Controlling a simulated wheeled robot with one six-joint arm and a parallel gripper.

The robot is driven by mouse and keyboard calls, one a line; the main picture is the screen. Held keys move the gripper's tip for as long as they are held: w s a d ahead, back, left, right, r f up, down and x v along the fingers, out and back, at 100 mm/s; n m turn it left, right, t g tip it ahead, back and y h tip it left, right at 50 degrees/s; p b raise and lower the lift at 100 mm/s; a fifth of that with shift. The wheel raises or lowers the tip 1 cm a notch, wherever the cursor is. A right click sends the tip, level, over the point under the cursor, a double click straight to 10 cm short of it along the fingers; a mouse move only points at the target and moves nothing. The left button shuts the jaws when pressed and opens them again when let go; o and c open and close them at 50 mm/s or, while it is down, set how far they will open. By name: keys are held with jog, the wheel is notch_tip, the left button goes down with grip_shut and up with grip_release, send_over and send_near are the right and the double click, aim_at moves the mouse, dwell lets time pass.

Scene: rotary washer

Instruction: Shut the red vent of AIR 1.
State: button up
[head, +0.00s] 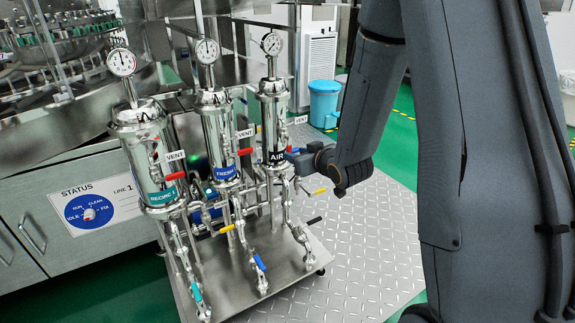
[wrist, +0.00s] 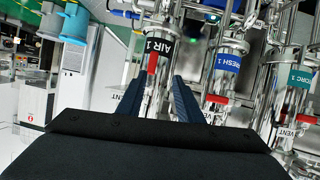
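The AIR 1 housing is a steel cylinder (head: 272,105) with a black label, at the right of three housings in the head view. In the head view that handle is mostly hidden by my gripper (head: 294,156), which is beside the label. In the wrist view my gripper (wrist: 158,84) has its two dark blue fingers apart, with nothing clearly held. I cannot tell whether a finger touches the handle.
The FRESH 1 housing (head: 214,130) and RECIRC 1 housing (head: 147,155) stand to the left, each with a red vent handle. Yellow and blue valve handles, including a yellow one (head: 319,191), stick out below. A blue bin (head: 323,103) stands behind. The metal floor plate (head: 365,240) is clear.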

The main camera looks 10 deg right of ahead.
aim_at(289, 149)
jog(key=shift+w+a+f+t+y+b, duration=0.1)
jog(key=shift+w+f+t+y+b, duration=0.5)
jog(key=shift+w+b, duration=0.7)
jog(key=shift+w+a+f+t+y+b, duration=0.1)
jog(key=shift+w+f+t+y+b, duration=0.15)
jog(key=shift+w+f+t+b, duration=1.1)
jog(key=shift+w+f+t+y+b, duration=0.1)
jog(key=shift+w+f+y+b, duration=0.3)
jog(key=shift+w, duration=1.6)
jog(key=shift+r, duration=0.1)
grip_shut()
